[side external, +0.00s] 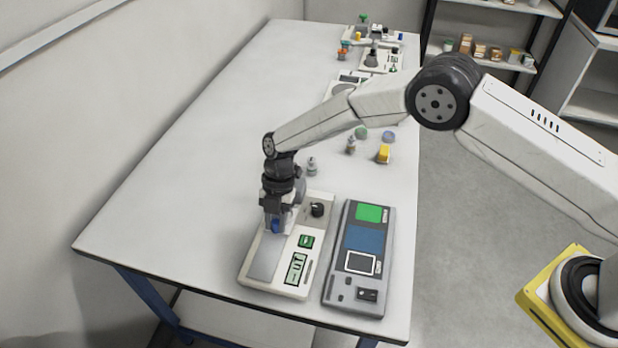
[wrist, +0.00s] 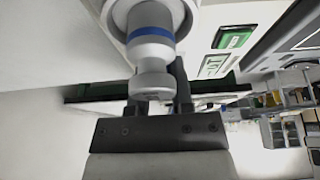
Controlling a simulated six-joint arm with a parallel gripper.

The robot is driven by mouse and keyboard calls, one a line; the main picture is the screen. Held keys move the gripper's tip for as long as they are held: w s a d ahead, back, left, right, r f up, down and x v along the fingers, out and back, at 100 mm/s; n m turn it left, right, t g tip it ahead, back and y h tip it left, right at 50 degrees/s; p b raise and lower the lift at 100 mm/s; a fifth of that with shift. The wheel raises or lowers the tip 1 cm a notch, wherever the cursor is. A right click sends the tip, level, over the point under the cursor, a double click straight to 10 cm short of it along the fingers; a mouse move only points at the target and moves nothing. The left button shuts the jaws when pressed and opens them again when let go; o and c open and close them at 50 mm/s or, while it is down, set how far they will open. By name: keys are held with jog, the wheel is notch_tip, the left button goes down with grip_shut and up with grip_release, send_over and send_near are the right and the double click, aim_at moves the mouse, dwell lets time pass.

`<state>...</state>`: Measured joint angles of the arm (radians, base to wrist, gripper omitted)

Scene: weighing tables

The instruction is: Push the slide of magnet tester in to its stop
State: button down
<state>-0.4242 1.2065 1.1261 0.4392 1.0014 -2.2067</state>
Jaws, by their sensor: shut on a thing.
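A white bench device (side external: 288,282), which I take to be the magnet tester, lies near the table's front edge. It carries a grey strip (side external: 266,258) along its left side, a green button, a small display and a black knob. My gripper (side external: 276,222) points down over the far end of the strip, with a blue part (side external: 277,227) at its fingertips. In the wrist view, my gripper (wrist: 158,88) is shut on a pale, stepped round piece (wrist: 153,52) with a blue band. I cannot tell whether this piece is the slide's handle. The fingers partly hide its contact with the device.
A grey device (side external: 343,292) with green and blue panels stands close on the right. Small weights and a yellow item (side external: 384,153) stand farther back, with more instruments at the far end. The table's left side is clear. A wall runs along the left.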

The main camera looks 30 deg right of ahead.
jog(key=shift+w+d+r, duration=0.1)
jog(key=shift+w+d, duration=0.3)
jog(key=shift+w, duration=0.1)
jog(key=c, duration=0.6)
grip_release()
jog(key=shift+o, duration=0.5)
jog(key=shift+v, duration=3.9)
jog(key=shift+d, duration=0.1)
